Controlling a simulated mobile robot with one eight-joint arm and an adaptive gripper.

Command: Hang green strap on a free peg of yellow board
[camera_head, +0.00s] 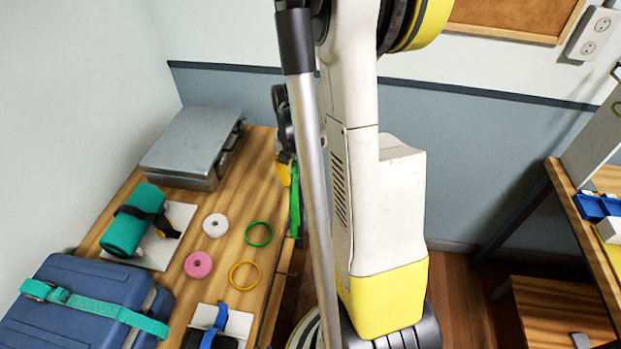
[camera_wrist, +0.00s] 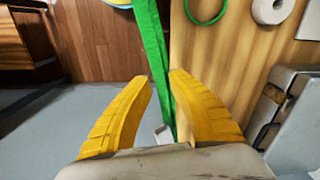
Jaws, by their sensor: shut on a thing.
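My gripper (camera_wrist: 160,78) has yellow fingers, with the green strap (camera_wrist: 156,48) between them in the wrist view. The fingers are shut on the strap, which runs up past the fingertips and down behind the gripper's body. In the head view the strap (camera_head: 295,202) hangs as a narrow green band beside my arm at the table's right edge. There my gripper (camera_head: 284,172) is mostly hidden behind my arm.
A wooden table (camera_head: 187,283) on the left bears a grey metal case (camera_head: 190,145), a teal roll (camera_head: 130,225), a blue case (camera_head: 75,280), tape rolls and rings. Another wooden table (camera_head: 580,215) stands at the right. Floor (camera_head: 465,285) shows between them.

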